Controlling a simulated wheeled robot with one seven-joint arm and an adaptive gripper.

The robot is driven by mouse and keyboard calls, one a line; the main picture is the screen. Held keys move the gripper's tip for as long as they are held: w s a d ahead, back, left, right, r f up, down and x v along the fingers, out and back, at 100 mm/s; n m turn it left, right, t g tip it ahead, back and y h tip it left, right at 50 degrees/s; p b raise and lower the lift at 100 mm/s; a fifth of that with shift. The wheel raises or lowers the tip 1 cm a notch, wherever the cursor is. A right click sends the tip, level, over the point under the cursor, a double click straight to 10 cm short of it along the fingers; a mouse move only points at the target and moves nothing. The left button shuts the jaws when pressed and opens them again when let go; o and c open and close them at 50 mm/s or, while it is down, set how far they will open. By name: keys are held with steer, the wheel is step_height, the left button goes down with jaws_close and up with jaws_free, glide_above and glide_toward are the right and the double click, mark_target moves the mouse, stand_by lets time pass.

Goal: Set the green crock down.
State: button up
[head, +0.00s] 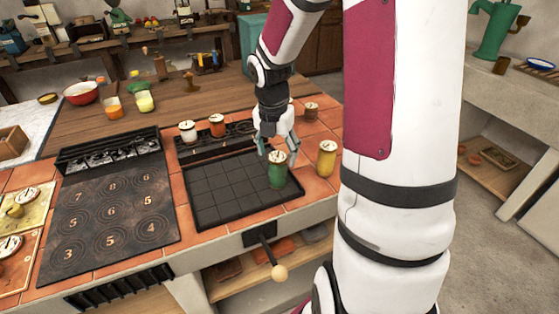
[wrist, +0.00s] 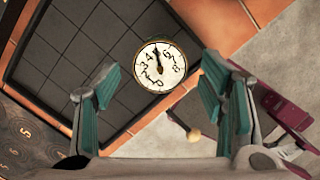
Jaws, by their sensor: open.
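The green crock (head: 277,174) stands upright at the right part of the black gridded tray (head: 225,192). Its pale round lid, a dial with numbers and a pointer, shows in the wrist view (wrist: 160,66), overlapping the tray's edge there. My gripper (head: 278,148) is open just above and behind the crock. In the wrist view my gripper's two green-padded fingers (wrist: 160,95) are spread wide to either side, with clear gaps to the lid. Nothing is held. The crock's base is hidden from the wrist view by its lid.
A yellow crock (head: 326,158) stands right of the tray. A brown crock (head: 311,112), a white crock (head: 188,132) and an orange crock (head: 217,125) stand behind. A numbered dark hob (head: 110,215) lies left. A knobbed lever (head: 279,272) projects from the front. Much of the tray is bare.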

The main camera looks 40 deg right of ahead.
steer(key=r, duration=0.4)
steer(key=shift+s+a+r+p, duration=0.15)
steer(key=shift+s+a+p, duration=0.05)
steer(key=shift+p, duration=0.2)
steer(key=shift+a+r, duration=0.2)
steer(key=shift+r, duration=0.35)
steer(key=s+a+r+m+t, duration=0.1)
steer(key=s+a+r+m, duration=0.4)
steer(key=s+a+m, duration=0.4)
steer(key=s+a+r+m+t+y, duration=0.1)
steer(key=s+a+r+m, duration=0.5)
steer(key=s+a+m, duration=0.3)
steer(key=s+m, duration=0.3)
steer(key=m, duration=0.2)
steer(key=shift+s+a+r+m+y, duration=0.2)
steer(key=shift+s+r+m+y, duration=0.1)
steer(key=shift+s+m, duration=0.1)
steer(key=shift+t, duration=0.7)
step_height(320, 180, up, 4)
steer(key=p, duration=0.3)
steer(key=shift+r, duration=0.15)
